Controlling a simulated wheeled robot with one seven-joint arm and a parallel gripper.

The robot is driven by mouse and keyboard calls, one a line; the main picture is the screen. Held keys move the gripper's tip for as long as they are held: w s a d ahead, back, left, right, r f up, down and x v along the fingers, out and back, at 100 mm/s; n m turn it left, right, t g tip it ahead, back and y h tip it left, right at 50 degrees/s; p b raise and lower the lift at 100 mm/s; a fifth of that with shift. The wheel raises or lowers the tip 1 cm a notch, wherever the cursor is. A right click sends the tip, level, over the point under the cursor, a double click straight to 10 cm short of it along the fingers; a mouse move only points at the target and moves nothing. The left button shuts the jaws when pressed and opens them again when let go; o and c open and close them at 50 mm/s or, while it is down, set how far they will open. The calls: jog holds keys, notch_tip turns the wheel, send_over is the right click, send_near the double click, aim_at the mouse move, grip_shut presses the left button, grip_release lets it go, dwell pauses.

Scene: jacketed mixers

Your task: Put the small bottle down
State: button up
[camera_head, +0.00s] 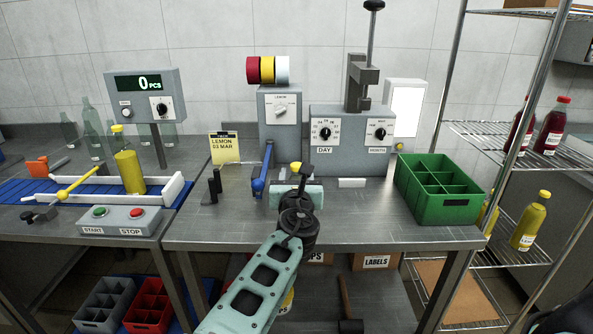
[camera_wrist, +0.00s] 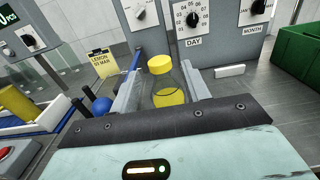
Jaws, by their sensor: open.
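The small bottle (camera_wrist: 168,97), clear with a yellow cap and yellow contents, is upright between the two fingers of my gripper (camera_wrist: 162,88) in the wrist view. The fingers are open, one on each side of it. Its base is hidden behind my gripper's body, so I cannot tell from the wrist view how it meets the surface. In the head view only its yellow cap (camera_head: 296,166) shows clearly, above my gripper (camera_head: 297,190), at the foot of the grey date machine on the steel table (camera_head: 380,215).
The date machine (camera_head: 350,148) with DAY and MONTH dials stands just behind. A blue lever (camera_head: 262,172) and a yellow LEMON card (camera_head: 224,149) are to the left. A green divided crate (camera_head: 440,205) is at the right. The table's front right is clear.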

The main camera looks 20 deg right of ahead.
jog(key=v, duration=0.6)
jog(key=shift+d+b, duration=0.1)
jog(key=shift+b, duration=0.25)
